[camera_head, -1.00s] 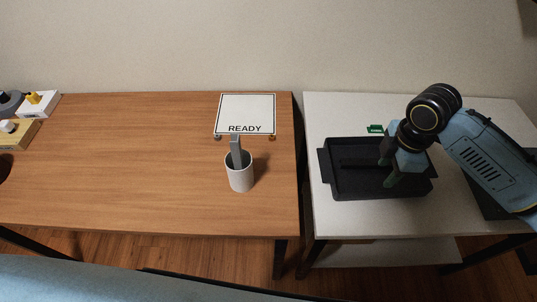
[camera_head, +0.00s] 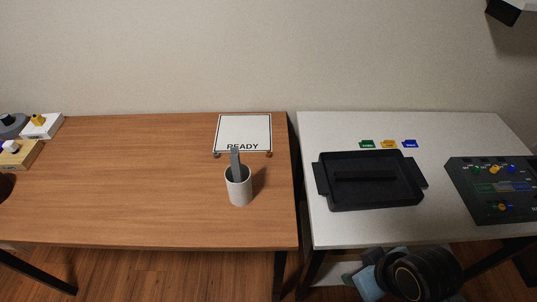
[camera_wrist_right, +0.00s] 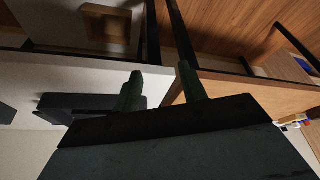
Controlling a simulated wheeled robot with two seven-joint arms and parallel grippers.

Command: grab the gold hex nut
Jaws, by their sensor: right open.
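I cannot make out a gold hex nut in either view. The black tray (camera_head: 332,200) lies on the white table, with a dark bar across its inside and no nut visible in it. My right gripper (camera_wrist_right: 160,72) shows two dark green fingers in the right wrist view, spread apart with nothing between them. In the head view my right arm is low at the front edge of the white table, away from the tray, and its fingers are hidden there. My left gripper is in neither view.
Green (camera_head: 367,144), yellow (camera_head: 389,144) and blue (camera_head: 410,144) tags lie behind the tray. A dark control panel (camera_head: 495,207) with knobs is at right. A grey cup (camera_head: 239,190) holding a grey bar and a READY board (camera_head: 243,130) are on the wooden table (camera_head: 120,190).

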